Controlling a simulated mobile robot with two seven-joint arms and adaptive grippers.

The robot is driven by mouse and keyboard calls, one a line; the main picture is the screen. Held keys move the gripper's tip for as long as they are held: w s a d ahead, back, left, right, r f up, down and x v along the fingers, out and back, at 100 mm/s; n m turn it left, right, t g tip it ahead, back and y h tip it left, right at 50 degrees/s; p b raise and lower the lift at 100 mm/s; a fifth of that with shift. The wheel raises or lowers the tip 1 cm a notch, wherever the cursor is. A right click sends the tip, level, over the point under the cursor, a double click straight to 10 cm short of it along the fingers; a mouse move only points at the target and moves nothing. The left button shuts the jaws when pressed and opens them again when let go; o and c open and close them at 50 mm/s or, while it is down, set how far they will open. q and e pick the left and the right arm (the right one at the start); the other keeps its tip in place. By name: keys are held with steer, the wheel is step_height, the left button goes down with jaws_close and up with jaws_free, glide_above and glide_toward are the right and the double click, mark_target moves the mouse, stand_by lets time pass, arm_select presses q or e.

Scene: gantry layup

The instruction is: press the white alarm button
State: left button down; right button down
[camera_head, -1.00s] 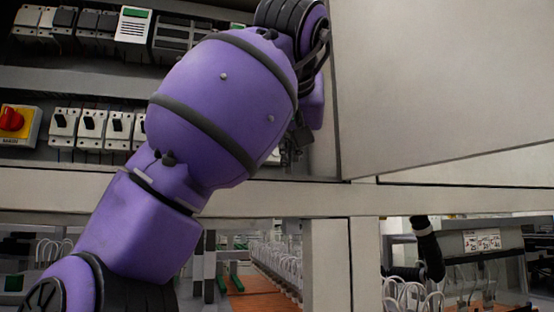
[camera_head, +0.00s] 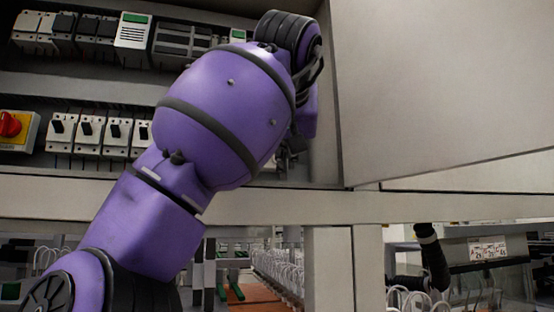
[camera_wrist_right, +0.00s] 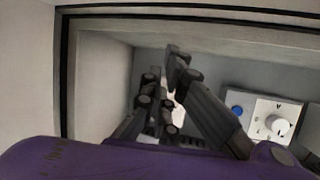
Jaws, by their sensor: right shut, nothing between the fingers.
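In the right wrist view, a white round knob-like part (camera_wrist_right: 278,125) sits on a pale plate at the right, beside a blue round button (camera_wrist_right: 237,110). I cannot tell whether this white part is the alarm button. Another pale patch shows behind my fingers, mostly hidden. My right gripper (camera_wrist_right: 167,78) is shut and empty, inside the cabinet recess and left of the plate. In the head view my right gripper (camera_head: 287,160) is mostly hidden behind my purple arm, and no white button can be made out. My left gripper is not in view.
An open cabinet door (camera_head: 440,90) stands right of my arm. Rows of breakers (camera_head: 88,134) and a red main switch (camera_head: 10,124) on yellow are at the left. A pale frame beam (camera_head: 400,207) runs below. The recess wall (camera_wrist_right: 100,80) is close to my gripper.

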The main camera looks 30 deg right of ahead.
steer(key=shift+w+d, duration=0.2)
steer(key=shift+w, duration=0.65)
steer(key=shift+w+d, duration=0.25)
steer(key=shift+w, duration=0.65)
steer(key=shift+w+d, duration=0.2)
steer(key=shift+w, duration=0.65)
steer(key=shift+w, duration=0.15)
steer(key=shift+w+d, duration=0.1)
steer(key=shift+w, duration=0.15)
steer(key=shift+w+d, duration=0.1)
steer(key=shift+w, duration=0.25)
stand_by(0.3)
steer(key=shift+s+a, duration=0.25)
steer(key=shift+s, duration=0.5)
steer(key=shift+s, duration=0.1)
steer(key=shift+s+a, duration=0.2)
steer(key=shift+s, duration=0.6)
steer(key=shift+s+a, duration=0.15)
steer(key=shift+s, duration=0.6)
steer(key=shift+s+a, duration=0.2)
steer(key=shift+s, duration=0.6)
